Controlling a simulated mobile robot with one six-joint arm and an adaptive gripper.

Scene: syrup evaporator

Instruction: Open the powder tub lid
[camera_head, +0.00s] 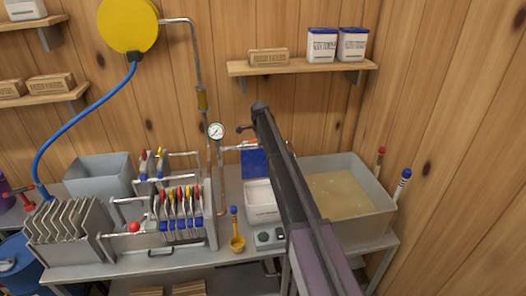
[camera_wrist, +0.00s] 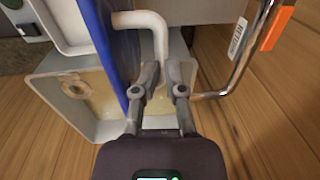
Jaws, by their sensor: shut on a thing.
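The powder tub (camera_head: 262,207) is a white box on the bench in the head view, partly behind my arm. Its blue lid (camera_head: 254,163) stands up at the tub's back edge, so the tub is open. In the wrist view the lid (camera_wrist: 112,45) shows nearly edge-on, with a curved white handle (camera_wrist: 148,20) on its face. My gripper (camera_wrist: 160,85) is shut on this handle, whose end runs down between the fingers. The tub (camera_wrist: 52,35) shows at upper left there. My arm hides the gripper in the head view.
A large grey basin (camera_head: 345,200) of amber liquid stands right of the tub. A green-buttoned scale (camera_head: 268,238) sits in front. A yellow scoop (camera_head: 237,242), pressure gauge (camera_head: 216,131) and pipework stand left. A shelf (camera_head: 300,68) hangs above. In the wrist view a chrome pipe (camera_wrist: 255,45) is close right.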

